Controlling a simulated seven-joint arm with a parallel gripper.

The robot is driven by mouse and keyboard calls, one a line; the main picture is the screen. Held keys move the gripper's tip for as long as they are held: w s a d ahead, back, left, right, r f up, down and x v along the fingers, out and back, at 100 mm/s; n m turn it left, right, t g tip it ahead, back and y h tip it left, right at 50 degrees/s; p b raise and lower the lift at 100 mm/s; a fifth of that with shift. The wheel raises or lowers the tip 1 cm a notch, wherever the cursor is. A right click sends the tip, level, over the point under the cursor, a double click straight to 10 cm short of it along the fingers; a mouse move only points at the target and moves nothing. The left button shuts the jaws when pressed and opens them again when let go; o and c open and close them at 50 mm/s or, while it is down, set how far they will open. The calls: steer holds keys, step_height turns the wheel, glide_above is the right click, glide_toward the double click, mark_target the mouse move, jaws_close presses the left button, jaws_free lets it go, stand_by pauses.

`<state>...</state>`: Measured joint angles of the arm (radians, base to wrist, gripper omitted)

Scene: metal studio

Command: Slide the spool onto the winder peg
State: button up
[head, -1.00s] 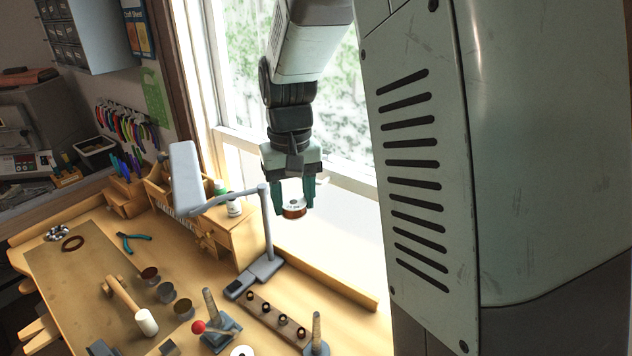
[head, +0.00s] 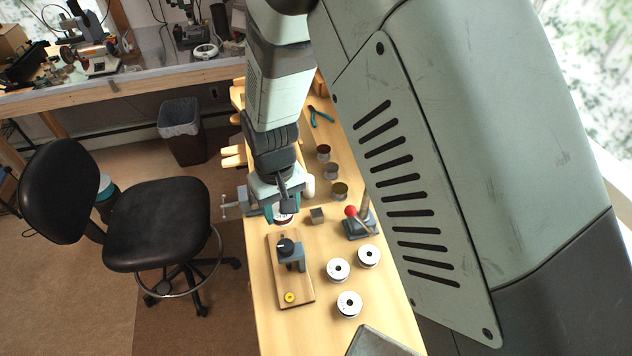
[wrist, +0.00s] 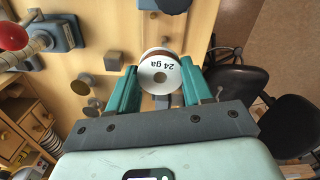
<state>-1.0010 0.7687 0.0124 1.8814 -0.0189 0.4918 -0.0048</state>
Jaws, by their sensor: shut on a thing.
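My gripper (head: 283,212) is shut on the spool (head: 284,220), of which only a small part shows below the fingers in the head view. In the wrist view the spool (wrist: 160,75) sits between the green fingers, its white face reading "24 ga" and brown wire behind it. A device that looks like the winder (head: 293,256) has a grey upright and a black knob on a wooden base; the spool is above or just behind its far end. I cannot make out the peg, nor whether the spool touches anything.
Three white-faced spools (head: 349,304) stand right of the wooden base. A red-balled lever on a grey stand (head: 352,211), a small grey block (head: 317,215) and several small round pieces (head: 340,190) are to the right. A black chair (head: 157,222) is left of the bench.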

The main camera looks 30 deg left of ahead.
mark_target(280, 222)
steer(key=shift+s+a+f, duration=0.25)
steer(key=shift+s+f, duration=0.1)
steer(key=shift+f, duration=2.25)
steer(key=shift+f, duration=2.05)
steer(key=o, duration=1.1)
step_height(280, 222, up, 11)
steer(key=shift+d+f, duration=0.1)
